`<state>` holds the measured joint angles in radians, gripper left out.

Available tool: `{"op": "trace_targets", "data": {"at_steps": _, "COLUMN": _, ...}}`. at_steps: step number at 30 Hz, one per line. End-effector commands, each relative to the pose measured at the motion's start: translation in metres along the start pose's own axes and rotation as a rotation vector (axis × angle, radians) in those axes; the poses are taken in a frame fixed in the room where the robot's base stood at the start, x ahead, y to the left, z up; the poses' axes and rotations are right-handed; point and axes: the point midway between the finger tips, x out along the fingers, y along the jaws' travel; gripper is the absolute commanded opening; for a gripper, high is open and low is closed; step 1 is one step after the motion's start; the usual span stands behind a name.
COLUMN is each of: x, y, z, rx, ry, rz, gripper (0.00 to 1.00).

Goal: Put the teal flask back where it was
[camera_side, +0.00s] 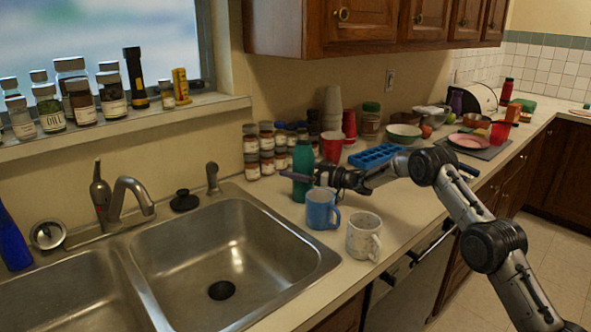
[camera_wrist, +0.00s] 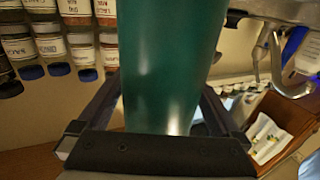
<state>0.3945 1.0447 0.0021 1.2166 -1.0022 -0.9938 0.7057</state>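The teal flask (camera_side: 303,160) stands upright at the right rim of the sink, behind the blue mug (camera_side: 322,209). My gripper (camera_side: 296,177) reaches it from the right, with one dark finger across its front. In the wrist view the flask (camera_wrist: 168,60) fills the middle, close to the palm. The fingers of my gripper (camera_wrist: 165,105) lie along both its sides and look shut on it. Its lower end seems to be at counter level; I cannot tell whether it touches the counter.
A speckled white mug (camera_side: 362,236) stands right of the blue mug, below my arm. Stacked spice jars (camera_side: 252,150), a red cup (camera_side: 332,147) and a blue ice tray (camera_side: 375,156) crowd behind. The sink basin (camera_side: 235,255) is empty. Some counter right of the mugs is clear.

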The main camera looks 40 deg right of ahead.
Motion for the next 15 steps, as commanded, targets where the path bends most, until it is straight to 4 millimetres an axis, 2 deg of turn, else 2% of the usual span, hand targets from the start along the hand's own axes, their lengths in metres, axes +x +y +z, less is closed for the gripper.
{"op": "trace_targets", "data": {"at_steps": 5, "x": 0.0, "y": 0.0, "z": -0.004, "rx": -0.001, "ry": 0.001, "rz": 0.0, "gripper": 1.0}}
{"op": "trace_targets", "data": {"at_steps": 7, "x": -0.007, "y": 0.001, "z": -0.004, "rx": 0.001, "ry": -0.001, "rz": 0.001, "gripper": 1.0}}
{"op": "trace_targets", "data": {"at_steps": 11, "x": -0.028, "y": 0.001, "z": -0.005, "rx": 0.001, "ry": 0.0, "rz": 0.003, "gripper": 1.0}}
{"op": "trace_targets", "data": {"at_steps": 15, "x": -0.059, "y": 0.001, "z": -0.004, "rx": 0.002, "ry": -0.001, "rz": 0.004, "gripper": 1.0}}
